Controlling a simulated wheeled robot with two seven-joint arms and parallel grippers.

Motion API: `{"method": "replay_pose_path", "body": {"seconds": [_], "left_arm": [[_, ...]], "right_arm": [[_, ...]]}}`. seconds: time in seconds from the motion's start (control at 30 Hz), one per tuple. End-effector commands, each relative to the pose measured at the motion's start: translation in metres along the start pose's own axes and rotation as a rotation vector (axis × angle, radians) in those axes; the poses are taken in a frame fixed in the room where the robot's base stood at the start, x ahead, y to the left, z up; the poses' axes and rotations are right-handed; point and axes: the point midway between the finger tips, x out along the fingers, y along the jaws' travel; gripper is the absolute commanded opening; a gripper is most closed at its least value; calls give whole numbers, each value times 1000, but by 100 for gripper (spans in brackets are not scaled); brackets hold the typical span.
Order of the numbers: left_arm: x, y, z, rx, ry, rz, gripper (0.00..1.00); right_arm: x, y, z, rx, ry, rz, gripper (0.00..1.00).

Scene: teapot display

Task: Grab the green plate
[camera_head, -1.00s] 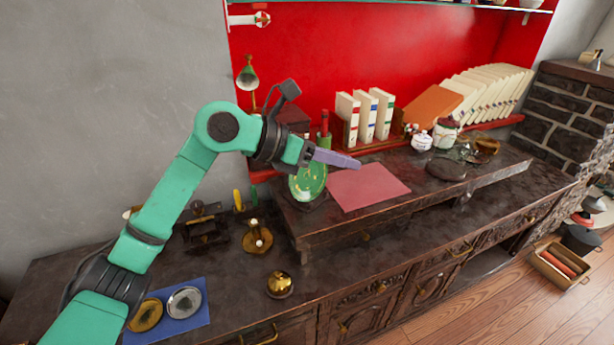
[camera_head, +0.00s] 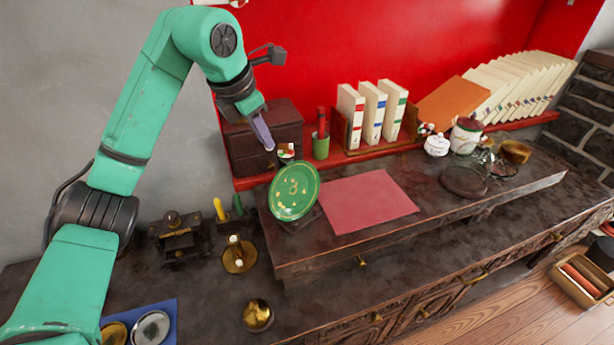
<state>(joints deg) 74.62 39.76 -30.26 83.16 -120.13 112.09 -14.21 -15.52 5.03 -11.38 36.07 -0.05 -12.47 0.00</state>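The green plate (camera_head: 294,191) with gold marks stands tilted upright on a dark stand on the raised shelf of the desk, left of a pink mat (camera_head: 366,200). My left gripper (camera_head: 265,140) is above and slightly left of the plate, pointing down, apart from it in the picture. Its purple-grey fingers are seen nearly edge-on, so I cannot tell whether they are open or shut. No object shows in them. My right gripper is not in view.
A dark wooden box (camera_head: 262,138) and a green cup (camera_head: 320,147) stand behind the plate. Several upright books (camera_head: 372,112) are at the back. A brass candle holder (camera_head: 239,256) and a brass bowl (camera_head: 257,315) sit lower left. The pink mat is bare.

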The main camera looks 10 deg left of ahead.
Motion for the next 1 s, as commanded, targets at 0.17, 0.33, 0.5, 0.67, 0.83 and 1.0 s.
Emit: {"method": "replay_pose_path", "body": {"seconds": [0.17,0.33,0.5,0.67,0.83,1.0], "left_arm": [[39,-1,1,1,3,-6,16],[78,-1,2,1,0,-4,16],[98,-1,6,1,0,-6,16],[129,-1,10,0,0,-6,16],[141,0,9,2,-3,-2,16],[140,0,9,2,-2,-1,0]], "right_arm": [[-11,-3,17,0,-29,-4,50],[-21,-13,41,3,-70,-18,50],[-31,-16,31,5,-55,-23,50],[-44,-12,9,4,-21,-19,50],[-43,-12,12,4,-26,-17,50],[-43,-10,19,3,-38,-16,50]]}}
